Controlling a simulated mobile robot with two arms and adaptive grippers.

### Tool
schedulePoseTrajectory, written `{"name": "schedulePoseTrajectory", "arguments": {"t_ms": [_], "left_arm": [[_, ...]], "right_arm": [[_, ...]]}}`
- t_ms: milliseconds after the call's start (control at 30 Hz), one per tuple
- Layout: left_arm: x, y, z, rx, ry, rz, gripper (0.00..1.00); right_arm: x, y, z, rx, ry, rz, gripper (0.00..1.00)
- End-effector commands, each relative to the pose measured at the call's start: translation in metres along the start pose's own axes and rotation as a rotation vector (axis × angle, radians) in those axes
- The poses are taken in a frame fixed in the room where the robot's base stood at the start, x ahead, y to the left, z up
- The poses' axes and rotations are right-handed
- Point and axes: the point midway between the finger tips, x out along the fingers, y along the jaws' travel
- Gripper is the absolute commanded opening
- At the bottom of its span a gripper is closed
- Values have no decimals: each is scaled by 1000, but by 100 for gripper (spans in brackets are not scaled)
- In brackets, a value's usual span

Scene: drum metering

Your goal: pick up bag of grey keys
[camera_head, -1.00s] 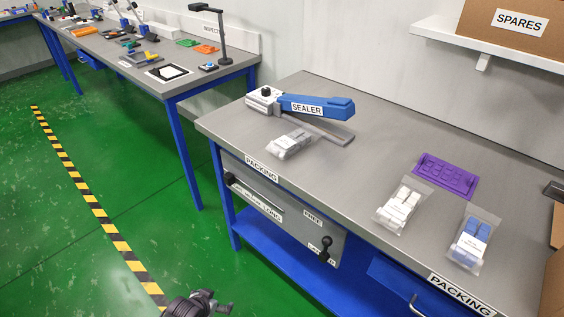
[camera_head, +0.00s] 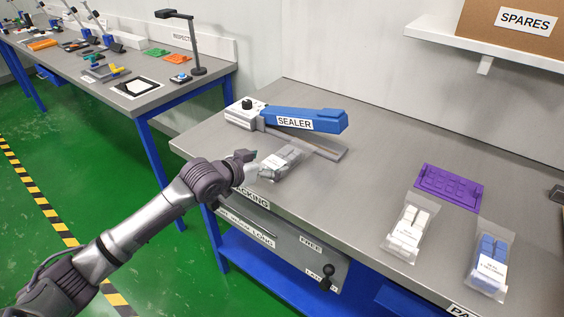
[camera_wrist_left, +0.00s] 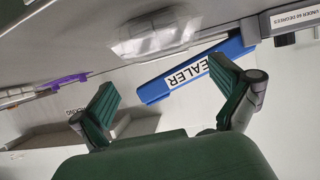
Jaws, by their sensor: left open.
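The bag of grey keys (camera_head: 284,161) is a clear pouch lying on the packing bench in front of the sealer (camera_head: 290,118). My left gripper (camera_head: 248,164) is just left of the bag at the bench's edge, its fingers pointing toward it. In the left wrist view my left gripper (camera_wrist_left: 164,78) is open, with nothing between its two green fingers. The bag (camera_wrist_left: 155,36) shows there beyond the fingertips, pale and glossy; its keys are hard to make out. My right gripper is not in view.
A bag of white keys (camera_head: 410,228) and a bag of blue keys (camera_head: 490,262) lie to the right on the bench (camera_head: 345,190). A purple tray (camera_head: 449,186) lies behind them. The bench between the grey bag and these is clear.

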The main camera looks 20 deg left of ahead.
Motion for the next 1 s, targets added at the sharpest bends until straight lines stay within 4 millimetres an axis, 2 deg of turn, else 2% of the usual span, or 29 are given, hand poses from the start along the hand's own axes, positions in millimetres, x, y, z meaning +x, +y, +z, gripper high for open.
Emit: {"name": "schedulePoseTrajectory", "arguments": {"t_ms": [100, 267, 600, 867, 900, 1000], "left_arm": [[14, 0, -1, 0, 1, -1, 100], [23, -1, -1, 1, 1, -1, 100], [66, -7, -2, 1, 1, -2, 100], [70, -7, -1, 2, 1, -2, 100], [70, -7, -1, 2, 1, -2, 98], [70, -7, -1, 2, 1, -2, 82]], "right_arm": [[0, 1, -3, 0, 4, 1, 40], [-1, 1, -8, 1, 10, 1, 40], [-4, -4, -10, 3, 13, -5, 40], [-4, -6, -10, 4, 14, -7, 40], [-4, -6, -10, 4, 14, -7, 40], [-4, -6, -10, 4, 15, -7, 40]]}}
